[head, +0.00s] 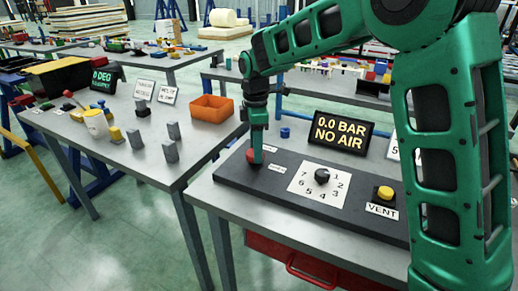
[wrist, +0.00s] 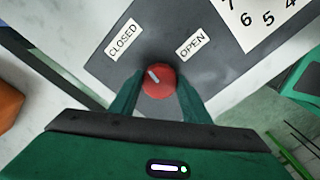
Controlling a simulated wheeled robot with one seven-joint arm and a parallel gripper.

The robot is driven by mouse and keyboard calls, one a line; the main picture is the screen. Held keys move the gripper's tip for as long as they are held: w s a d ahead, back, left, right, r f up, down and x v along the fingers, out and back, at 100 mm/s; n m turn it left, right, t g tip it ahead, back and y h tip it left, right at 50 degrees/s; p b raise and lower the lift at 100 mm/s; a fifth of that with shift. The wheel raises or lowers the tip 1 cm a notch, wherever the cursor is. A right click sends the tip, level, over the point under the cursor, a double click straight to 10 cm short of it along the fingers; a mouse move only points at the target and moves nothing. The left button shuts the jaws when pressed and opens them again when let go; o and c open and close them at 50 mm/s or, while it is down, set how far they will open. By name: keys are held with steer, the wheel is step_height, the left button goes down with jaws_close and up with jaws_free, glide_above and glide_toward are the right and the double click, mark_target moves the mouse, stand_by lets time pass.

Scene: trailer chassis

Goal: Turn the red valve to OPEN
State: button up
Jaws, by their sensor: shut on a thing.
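The red valve (wrist: 159,82) is a round knob with a pale pointer line, on a dark panel. In the wrist view the line slants to the upper left, towards the CLOSED label (wrist: 122,39). The OPEN label (wrist: 193,41) is to the upper right. My gripper (wrist: 157,92) is shut on the valve, one green finger on each side. In the head view the valve (head: 252,156) shows under my gripper (head: 256,158), partly hidden by the fingers.
The dark panel (head: 230,177) also bears a numbered dial (head: 321,176) and a yellow VENT button (head: 385,193). A display (head: 341,130) behind reads 0.0 BAR NO AIR. An orange bin (head: 211,108) stands on the table to the left.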

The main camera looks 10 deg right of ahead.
steer(key=m, duration=0.4)
steer(key=shift+s+a, duration=0.15)
steer(key=shift+a, duration=0.2)
steer(key=m, duration=0.4)
steer(key=shift+m, duration=0.3)
steer(key=m, duration=0.4)
steer(key=shift+m, duration=1.7)
steer(key=o, duration=1)
steer(key=shift+o, duration=0.2)
steer(key=shift+d, duration=0.1)
